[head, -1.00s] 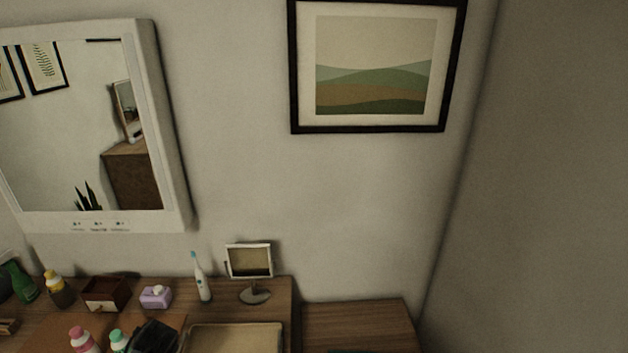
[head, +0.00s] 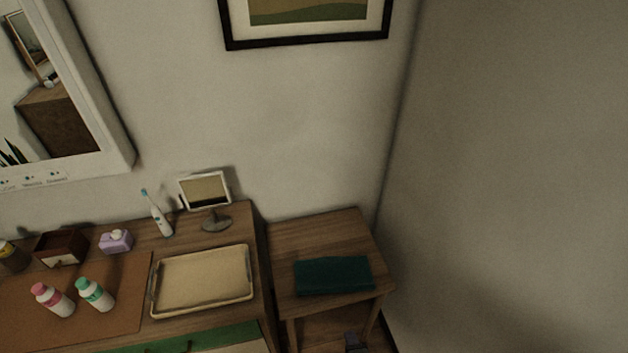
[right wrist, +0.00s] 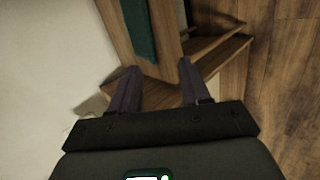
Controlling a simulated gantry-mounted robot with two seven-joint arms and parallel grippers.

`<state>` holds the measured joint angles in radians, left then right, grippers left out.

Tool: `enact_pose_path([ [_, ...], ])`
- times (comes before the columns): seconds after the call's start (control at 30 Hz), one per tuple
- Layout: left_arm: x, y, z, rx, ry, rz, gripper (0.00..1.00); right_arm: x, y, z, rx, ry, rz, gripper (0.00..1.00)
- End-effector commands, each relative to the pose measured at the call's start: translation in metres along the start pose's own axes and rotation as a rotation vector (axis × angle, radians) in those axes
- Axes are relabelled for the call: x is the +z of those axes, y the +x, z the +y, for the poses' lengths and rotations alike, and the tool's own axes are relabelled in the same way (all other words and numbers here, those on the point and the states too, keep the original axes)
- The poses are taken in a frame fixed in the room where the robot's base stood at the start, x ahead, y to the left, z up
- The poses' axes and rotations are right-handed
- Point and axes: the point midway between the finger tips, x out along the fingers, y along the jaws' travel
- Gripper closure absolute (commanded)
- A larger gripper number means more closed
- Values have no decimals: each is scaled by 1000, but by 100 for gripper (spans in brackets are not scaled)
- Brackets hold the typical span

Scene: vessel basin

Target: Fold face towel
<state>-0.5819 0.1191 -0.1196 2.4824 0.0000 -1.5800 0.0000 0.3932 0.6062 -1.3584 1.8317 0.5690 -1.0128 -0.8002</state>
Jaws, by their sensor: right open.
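The face towel (head: 333,276) is a dark teal, flat rectangle lying on a small wooden side table (head: 318,228) at the lower right of the head view. Part of the towel (right wrist: 140,28) also shows at the top of the right wrist view, cut off by the frame edge. My right gripper (right wrist: 158,66) is open and empty, with its two fingers spread and pointing toward the side table. The towel lies beyond the fingertips, apart from them. My left gripper is in neither current view.
A wooden dresser stands left of the side table, bearing a beige tray (head: 205,279), two bottles (head: 95,295), a toothbrush (head: 158,215), a small standing mirror (head: 207,192) and a purple box (head: 116,241). A wall rises close on the right.

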Motion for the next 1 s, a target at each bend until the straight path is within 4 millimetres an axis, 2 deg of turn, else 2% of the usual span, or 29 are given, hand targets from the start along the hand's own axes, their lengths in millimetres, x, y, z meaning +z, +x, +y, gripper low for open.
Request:
enact_pose_path([
  [0.03, 0, 0, 0, 0, 0, 0, 53, -16, -11, -2, -32, 79, 25, 53],
  [0.13, 0, 0, 0, 0, 1, 0, 53, -38, -32, -1, -96, 248, 58, 53],
  [0.23, 0, 0, 0, 0, 1, 0, 53, -52, -57, 2, -171, 453, 77, 53],
  [0.3, 0, 0, 0, 0, 1, -1, 53, -51, -76, 5, -230, 621, 73, 53],
  [0.37, 0, 0, 0, 0, 1, -1, 53, -42, -92, 5, -278, 769, 53, 53],
  [0.5, 0, 1, 0, -1, 1, -1, 53, -4, -122, -3, -354, 1053, -40, 53],
  [0.7, 0, 1, 0, -1, 1, -1, 53, 54, -157, -31, -404, 1316, -209, 53],
  [0.9, 0, 1, 0, -1, 1, -1, 53, 105, -196, -65, -417, 1499, -400, 53],
  [1.0, -10, -28, -1, -1, 1, 0, 53, 104, -213, -40, -414, 1492, -391, 53],
])
